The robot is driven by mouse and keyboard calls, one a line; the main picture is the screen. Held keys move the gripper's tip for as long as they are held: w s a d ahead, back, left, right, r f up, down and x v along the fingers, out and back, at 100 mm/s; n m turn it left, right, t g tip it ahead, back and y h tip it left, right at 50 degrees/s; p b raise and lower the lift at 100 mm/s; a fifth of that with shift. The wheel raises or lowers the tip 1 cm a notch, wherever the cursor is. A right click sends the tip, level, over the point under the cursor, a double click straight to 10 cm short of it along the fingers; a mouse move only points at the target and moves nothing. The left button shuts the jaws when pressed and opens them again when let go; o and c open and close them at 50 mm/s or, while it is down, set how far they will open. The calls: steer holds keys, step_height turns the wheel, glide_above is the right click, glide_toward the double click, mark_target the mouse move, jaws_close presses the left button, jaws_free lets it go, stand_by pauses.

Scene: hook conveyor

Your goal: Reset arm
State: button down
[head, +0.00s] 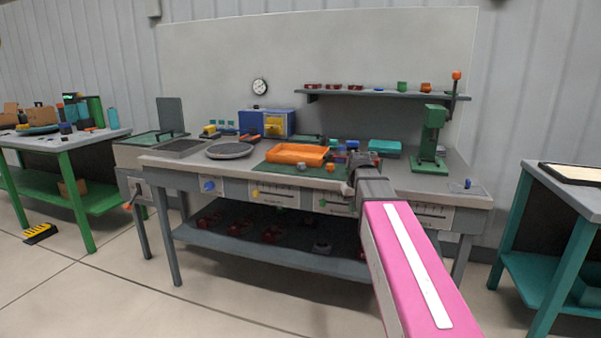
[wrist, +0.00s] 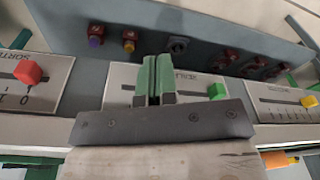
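My gripper (wrist: 154,80) shows in the middle of the wrist view. Its two green-padded fingers stand side by side with only a thin dark line between them, and nothing shows held. In the head view my gripper (head: 352,183) is at the front edge of the grey workbench (head: 400,190), at the end of my pink arm (head: 420,265). The arm reaches from the lower right. In the wrist view the fingers lie in front of the bench's labelled slider panel, near a green knob (wrist: 217,90). I cannot tell whether they touch the panel.
An orange tray (head: 297,153) lies on the bench left of my gripper. A green press (head: 432,140) stands at its right. A wall shelf (head: 380,94) holds small parts. A red knob (wrist: 28,72) sits on the panel.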

steer(key=s+f, duration=0.8)
steer(key=f, duration=0.4)
steer(key=s+f+m+g, duration=0.1)
steer(key=s+f, duration=0.8)
steer(key=f, duration=0.4)
steer(key=shift+f, duration=0.2)
